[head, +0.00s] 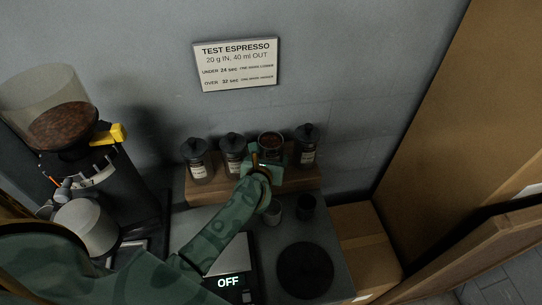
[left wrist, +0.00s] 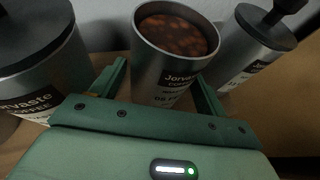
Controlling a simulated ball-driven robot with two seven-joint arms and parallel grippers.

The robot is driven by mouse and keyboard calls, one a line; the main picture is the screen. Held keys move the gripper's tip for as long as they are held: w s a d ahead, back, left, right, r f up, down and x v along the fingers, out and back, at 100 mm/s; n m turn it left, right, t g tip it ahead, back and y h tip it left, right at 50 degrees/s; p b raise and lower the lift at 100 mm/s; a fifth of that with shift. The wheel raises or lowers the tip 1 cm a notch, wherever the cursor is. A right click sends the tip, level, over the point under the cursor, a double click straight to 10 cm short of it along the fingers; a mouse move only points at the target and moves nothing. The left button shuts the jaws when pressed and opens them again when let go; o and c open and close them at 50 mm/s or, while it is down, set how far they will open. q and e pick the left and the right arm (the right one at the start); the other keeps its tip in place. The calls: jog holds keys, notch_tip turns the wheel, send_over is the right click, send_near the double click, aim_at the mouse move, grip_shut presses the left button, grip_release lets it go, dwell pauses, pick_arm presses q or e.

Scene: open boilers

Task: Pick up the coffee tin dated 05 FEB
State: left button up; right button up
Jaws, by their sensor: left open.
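An open coffee tin (head: 270,140) with brown beans stands on the wooden shelf, without a lid. In the left wrist view this tin (left wrist: 170,72) stands between the two fingers of my left gripper (left wrist: 160,78), with its label facing me. My left gripper (head: 269,160) is open around the tin's near side; contact cannot be told. Three lidded tins stand in the same row: far left (head: 198,163), left (head: 233,150) and right (head: 305,150). My right gripper is not in view.
The lidded neighbours stand close on both sides of the gripper. A coffee grinder (head: 80,130) stands at left. Below the wooden shelf (head: 205,193) are small cups (head: 306,203), a scale reading OFF (head: 228,282) and a round dark disc (head: 305,268). Cardboard boxes (head: 368,240) stand at right.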

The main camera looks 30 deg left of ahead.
pick_arm(q)
jog(key=shift+r, duration=0.1)
jog(key=c, duration=0.9)
